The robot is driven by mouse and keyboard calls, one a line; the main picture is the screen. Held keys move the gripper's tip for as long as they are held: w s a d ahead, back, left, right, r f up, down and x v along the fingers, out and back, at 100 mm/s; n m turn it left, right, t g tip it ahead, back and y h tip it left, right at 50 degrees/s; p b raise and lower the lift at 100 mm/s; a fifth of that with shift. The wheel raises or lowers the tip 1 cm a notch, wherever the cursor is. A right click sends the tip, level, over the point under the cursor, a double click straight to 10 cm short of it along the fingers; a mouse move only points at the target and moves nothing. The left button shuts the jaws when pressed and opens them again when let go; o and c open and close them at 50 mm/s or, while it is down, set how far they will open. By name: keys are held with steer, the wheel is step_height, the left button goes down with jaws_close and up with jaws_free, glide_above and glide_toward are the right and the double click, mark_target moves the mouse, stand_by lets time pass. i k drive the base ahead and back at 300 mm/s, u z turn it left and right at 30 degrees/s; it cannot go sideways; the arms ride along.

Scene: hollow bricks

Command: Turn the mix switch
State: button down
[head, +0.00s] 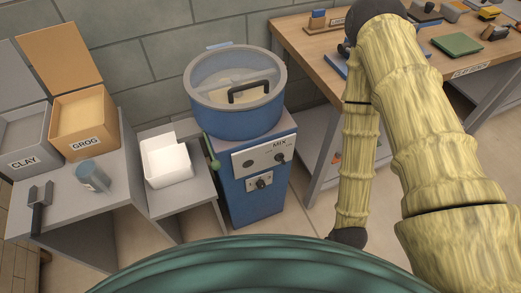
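The blue mixer (237,113) stands in the middle of the head view, its clear lid closed over pale material. A white panel on its front reads MIX, and a dark knob, the mix switch (280,158), sits under that word. Its exact setting is too small to read. My arm comes from the lower right, bends at the top and hangs down to the right of the mixer, apart from it. It ends in a dark joint at the bottom edge of view. My gripper is hidden below, behind my green body.
A second knob (262,182) sits on a lower panel, and a green-knobbed lever (214,164) is at the mixer's left side. A white bin (167,166), a grog box (84,124) and a clay box (24,143) stand left. A wooden workbench (301,39) is behind my arm.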

mark_target(278, 157)
steer(key=u, duration=1.2)
steer(key=k, duration=0.8)
steer(key=z, duration=1.1)
